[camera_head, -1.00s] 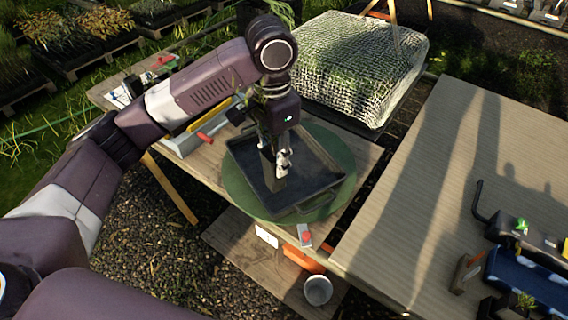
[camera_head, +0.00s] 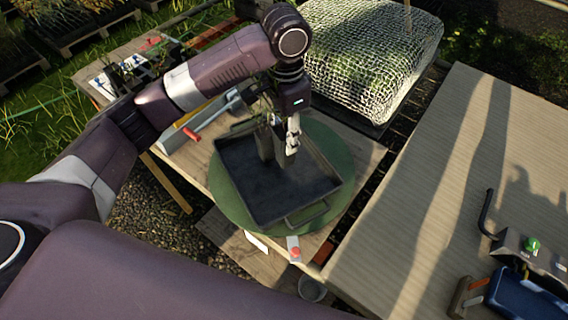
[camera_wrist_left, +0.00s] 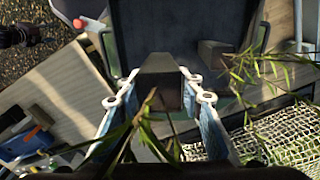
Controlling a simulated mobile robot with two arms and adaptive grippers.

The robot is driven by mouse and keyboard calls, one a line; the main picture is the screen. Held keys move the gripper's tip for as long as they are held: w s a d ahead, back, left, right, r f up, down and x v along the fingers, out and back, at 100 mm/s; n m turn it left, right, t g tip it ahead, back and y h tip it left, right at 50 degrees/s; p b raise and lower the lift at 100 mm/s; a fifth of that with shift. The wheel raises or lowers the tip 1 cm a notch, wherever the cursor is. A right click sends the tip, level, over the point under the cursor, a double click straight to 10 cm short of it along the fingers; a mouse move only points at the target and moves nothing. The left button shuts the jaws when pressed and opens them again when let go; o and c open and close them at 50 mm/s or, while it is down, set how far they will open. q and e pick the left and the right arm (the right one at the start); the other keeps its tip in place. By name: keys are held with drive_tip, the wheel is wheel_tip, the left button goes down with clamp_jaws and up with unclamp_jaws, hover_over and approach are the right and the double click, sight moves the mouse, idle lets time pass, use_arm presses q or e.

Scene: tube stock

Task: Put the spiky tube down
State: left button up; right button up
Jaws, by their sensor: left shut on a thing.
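My left gripper (camera_head: 292,136) is shut on a dark square tube (camera_head: 285,155), which stands about upright over the back part of the black tray (camera_head: 318,160). In the left wrist view the held tube (camera_wrist_left: 160,82) sits between the fingers, with thin spiky green leaves (camera_wrist_left: 140,125) coming from it toward the camera. I cannot tell whether its foot touches the tray floor. A second dark tube (camera_head: 264,143) with a leafy plant stands in the tray just left of the held one; it also shows in the left wrist view (camera_wrist_left: 212,54). My right gripper is not in view.
The tray lies on a round green mat (camera_head: 233,187) on a wooden table. Its front half is clear. A net-covered block (camera_head: 370,55) stands behind. A grey toolbox (camera_head: 195,123) is at the left. A ribbed tabletop (camera_head: 440,170) lies at the right.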

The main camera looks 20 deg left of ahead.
sight(285, 157)
use_arm(q)
wheel_tip(285, 157, down, 5)
drive_tip(key=shift+r, duration=0.15)
wheel_tip(285, 157, down, 4)
drive_tip(key=shift+w+f+p, duration=0.1)
drive_tip(key=shift+w+p, duration=0.05)
drive_tip(key=shift+p, duration=0.35)
drive_tip(key=shift+f, duration=1.8)
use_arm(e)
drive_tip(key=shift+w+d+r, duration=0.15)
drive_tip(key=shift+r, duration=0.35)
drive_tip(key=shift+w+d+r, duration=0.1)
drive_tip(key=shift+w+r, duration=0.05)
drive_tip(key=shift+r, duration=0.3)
use_arm(q)
drive_tip(key=o, duration=1.3)
drive_tip(key=shift+f, duration=0.1)
drive_tip(key=shift+c, duration=0.2)
wheel_tip(285, 157, up, 11)
drive_tip(key=shift+b, duration=0.9)
drive_tip(key=shift+r, duration=0.65)
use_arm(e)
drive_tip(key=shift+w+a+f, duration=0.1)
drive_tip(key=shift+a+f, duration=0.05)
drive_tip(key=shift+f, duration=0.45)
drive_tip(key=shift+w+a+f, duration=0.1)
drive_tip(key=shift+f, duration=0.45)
